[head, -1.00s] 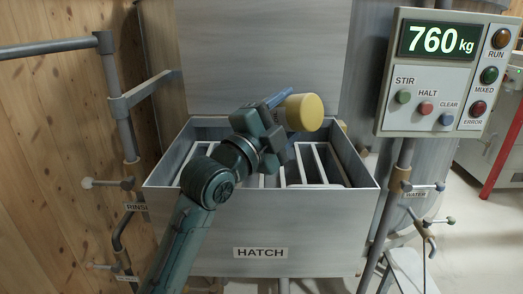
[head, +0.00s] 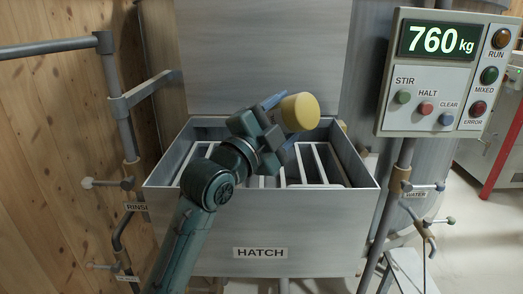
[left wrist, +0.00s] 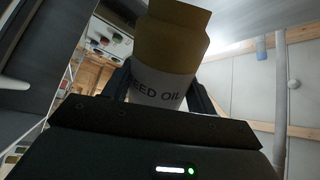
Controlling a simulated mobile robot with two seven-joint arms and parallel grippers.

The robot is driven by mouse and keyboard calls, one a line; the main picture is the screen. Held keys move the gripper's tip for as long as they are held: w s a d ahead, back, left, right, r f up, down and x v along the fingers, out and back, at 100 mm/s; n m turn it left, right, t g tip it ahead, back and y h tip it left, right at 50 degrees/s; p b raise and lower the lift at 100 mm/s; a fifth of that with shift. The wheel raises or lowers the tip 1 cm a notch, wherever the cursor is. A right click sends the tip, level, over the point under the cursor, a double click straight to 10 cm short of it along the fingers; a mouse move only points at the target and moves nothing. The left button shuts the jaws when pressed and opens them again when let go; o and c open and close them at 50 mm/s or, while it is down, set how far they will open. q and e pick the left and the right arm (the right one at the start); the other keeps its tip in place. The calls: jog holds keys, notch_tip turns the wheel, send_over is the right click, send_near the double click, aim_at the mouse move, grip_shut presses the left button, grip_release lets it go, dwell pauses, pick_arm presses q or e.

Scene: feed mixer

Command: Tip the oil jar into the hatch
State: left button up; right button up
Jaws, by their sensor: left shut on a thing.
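My left gripper (head: 275,121) is over the open hatch (head: 262,228), a grey metal box with white bars across its inside. It is shut on the oil jar (head: 300,112), whose yellow end shows in the head view, pointing right and toward the camera. In the left wrist view the jar (left wrist: 160,90) is yellow with a white label reading "EED OIL", between the two fingers. The jar looks tilted over the hatch. Its mouth and any flow of oil cannot be made out. My right gripper is not in view.
A control panel (head: 437,75) reading 760 kg stands at the right, on a post. A pipe (head: 122,103) with valves runs along the wooden wall at the left. The raised hatch lid (head: 262,50) stands behind the box. A water valve (head: 425,189) is at the right.

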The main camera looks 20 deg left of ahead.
pick_arm(q)
jog(key=shift+w+a+f+n+y, duration=0.15)
jog(key=shift+a+f+n+y, duration=0.05)
jog(key=shift+n, duration=0.35)
jog(key=shift+w+a+f+n+y, duration=0.1)
jog(key=shift+a+f+n+y, duration=0.1)
jog(key=shift+n, duration=0.35)
jog(key=shift+r, duration=0.1)
dwell(0.8)
